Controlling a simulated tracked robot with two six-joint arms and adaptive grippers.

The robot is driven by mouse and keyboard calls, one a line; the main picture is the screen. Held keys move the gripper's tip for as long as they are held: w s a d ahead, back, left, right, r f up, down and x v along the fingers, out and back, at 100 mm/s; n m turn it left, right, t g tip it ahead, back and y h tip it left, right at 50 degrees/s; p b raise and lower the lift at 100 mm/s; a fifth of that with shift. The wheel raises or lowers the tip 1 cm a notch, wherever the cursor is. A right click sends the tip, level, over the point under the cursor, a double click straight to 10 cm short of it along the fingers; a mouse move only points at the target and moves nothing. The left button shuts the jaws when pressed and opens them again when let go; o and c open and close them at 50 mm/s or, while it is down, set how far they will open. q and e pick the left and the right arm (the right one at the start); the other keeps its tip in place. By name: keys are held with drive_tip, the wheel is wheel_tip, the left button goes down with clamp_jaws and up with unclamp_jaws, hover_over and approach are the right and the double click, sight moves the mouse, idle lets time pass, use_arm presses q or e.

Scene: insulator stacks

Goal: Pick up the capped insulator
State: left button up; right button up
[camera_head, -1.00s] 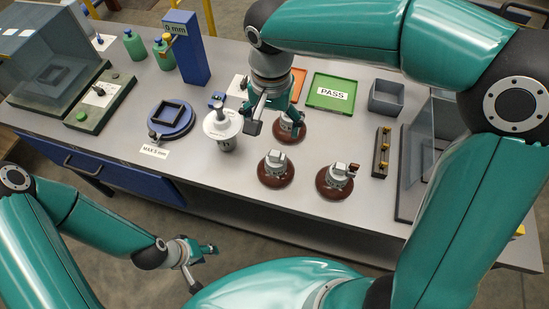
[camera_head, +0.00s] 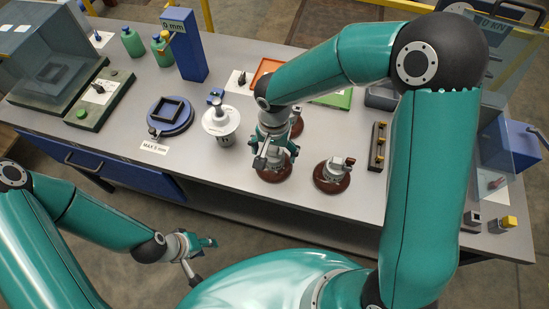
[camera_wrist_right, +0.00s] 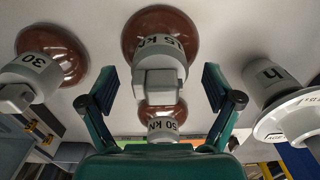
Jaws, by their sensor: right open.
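Three brown disc insulators with grey caps stand on the bench. The front-left one (camera_head: 274,176) is below my right gripper (camera_head: 274,157) and partly hidden by it. In the right wrist view, this insulator (camera_wrist_right: 181,30) reads "15 kN", and its cap lies between the spread fingers of the right gripper (camera_wrist_right: 160,88); contact is not visible. The front-right insulator (camera_head: 331,178) reads "30" in the wrist view (camera_wrist_right: 66,50). The back insulator (camera_head: 298,126) is mostly hidden; it reads "50 kN" in the wrist view (camera_wrist_right: 160,124). My left gripper (camera_head: 203,262) is open and empty, off the bench's front.
A white-disc piece (camera_head: 221,121) stands left of the right gripper. A blue round base (camera_head: 170,118), a tall blue post (camera_head: 187,50), an orange tray (camera_head: 266,70) and a green tray (camera_head: 338,99) are around. A dark slotted rack (camera_head: 378,147) stands right.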

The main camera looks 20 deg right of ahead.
drive_tip(key=shift+f, duration=0.6)
drive_tip(key=shift+w+r, duration=0.1)
clamp_jaws()
